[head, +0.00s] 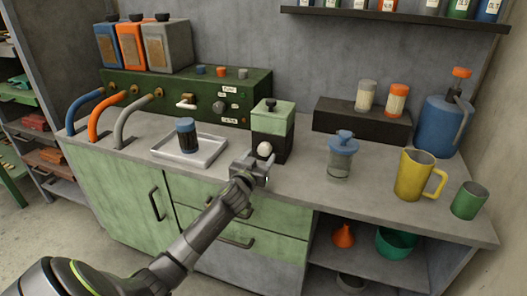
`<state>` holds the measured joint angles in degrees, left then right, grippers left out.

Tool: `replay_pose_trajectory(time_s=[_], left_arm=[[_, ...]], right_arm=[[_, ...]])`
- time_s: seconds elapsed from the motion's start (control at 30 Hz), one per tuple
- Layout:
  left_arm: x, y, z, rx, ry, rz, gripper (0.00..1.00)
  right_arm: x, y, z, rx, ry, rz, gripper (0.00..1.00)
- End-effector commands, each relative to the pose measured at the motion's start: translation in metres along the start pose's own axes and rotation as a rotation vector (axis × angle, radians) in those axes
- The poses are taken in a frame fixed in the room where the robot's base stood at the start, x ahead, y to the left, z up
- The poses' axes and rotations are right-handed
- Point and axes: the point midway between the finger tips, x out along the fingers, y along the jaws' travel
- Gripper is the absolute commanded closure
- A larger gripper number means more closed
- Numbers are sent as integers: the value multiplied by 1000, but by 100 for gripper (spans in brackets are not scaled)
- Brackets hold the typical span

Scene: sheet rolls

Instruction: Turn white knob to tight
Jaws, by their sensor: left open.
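The round white knob (264,149) is on the lower front of a small box-shaped device (272,118) with a pale green upper part, a dark lower part and a black top handle. My left gripper (257,167) is open just in front of and below the knob, near the counter's front edge. The knob shows above the fingers. I cannot tell whether a finger touches it, and no mark shows how tight it is. My right gripper is out of view.
A white tray (212,151) holding a dark blue-topped jar (187,134) lies left of the device. A green panel (150,90) with hoses stands behind. A blue-lidded glass jar (341,160), yellow jug (412,176) and green cup (467,201) stand to the right.

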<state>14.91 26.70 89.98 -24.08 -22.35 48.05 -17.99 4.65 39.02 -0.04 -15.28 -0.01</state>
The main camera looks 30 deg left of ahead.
Motion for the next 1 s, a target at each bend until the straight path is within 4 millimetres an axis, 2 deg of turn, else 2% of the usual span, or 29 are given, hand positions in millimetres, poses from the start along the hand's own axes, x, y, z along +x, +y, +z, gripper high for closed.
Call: replay_pose_trajectory(time_s=[0.1,0.3,0.73,1.0], left_arm=[[17,0,0,-1,0,-1,39],[35,0,0,0,1,0,39],[41,0,0,0,0,0,39],[41,0,0,0,0,0,73]], right_arm=[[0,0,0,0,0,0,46],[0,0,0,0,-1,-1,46],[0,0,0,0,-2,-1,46],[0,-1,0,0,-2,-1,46]])
